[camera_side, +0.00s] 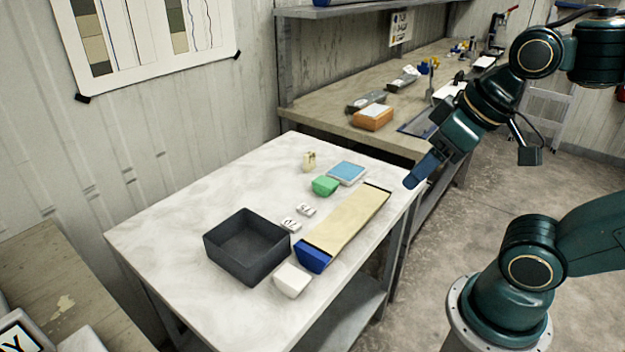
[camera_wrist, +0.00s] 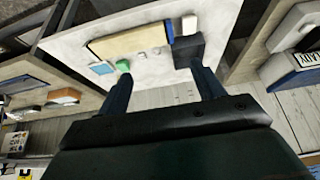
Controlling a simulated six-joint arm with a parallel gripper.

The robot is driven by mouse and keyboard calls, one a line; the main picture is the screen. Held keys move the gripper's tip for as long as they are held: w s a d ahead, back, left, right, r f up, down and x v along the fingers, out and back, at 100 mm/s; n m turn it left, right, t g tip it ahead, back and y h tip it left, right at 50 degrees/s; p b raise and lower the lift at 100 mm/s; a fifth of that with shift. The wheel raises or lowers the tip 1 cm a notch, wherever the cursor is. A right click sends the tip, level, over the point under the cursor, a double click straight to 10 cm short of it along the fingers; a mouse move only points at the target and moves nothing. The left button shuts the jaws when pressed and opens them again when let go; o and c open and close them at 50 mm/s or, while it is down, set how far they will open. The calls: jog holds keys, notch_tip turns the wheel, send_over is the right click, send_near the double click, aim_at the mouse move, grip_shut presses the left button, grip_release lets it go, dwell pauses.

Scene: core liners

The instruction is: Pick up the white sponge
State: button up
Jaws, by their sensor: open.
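The white sponge (camera_side: 292,280) is a small block on the near edge of the white table, beside the dark box and the blue end of a long tan board. In the wrist view the white sponge (camera_wrist: 189,24) is small, near the top, next to the dark box. My gripper (camera_side: 416,178) is high off the table's right edge, far from the sponge and apart from everything. In the wrist view my gripper (camera_wrist: 163,90) shows two spread fingers with nothing between them.
The open dark box (camera_side: 232,262) looks empty. The tan board (camera_side: 350,222) with its blue end block (camera_side: 314,257) lies right of it. A green block (camera_side: 326,186), a blue-topped pad (camera_side: 347,172) and small white tags (camera_side: 291,224) are also on the table. Its left side is clear.

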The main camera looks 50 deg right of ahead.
jog(key=w, duration=0.1)
jog(key=g, duration=0.6)
send_over(291, 275)
notch_tip(291, 275, down, 17)
jog(key=shift+s+f, duration=0.15)
jog(key=shift+a, duration=0.1)
jog(key=shift+f, duration=4.3)
jog(key=shift+f, duration=0.15)
jog(key=shift+f, duration=2.45)
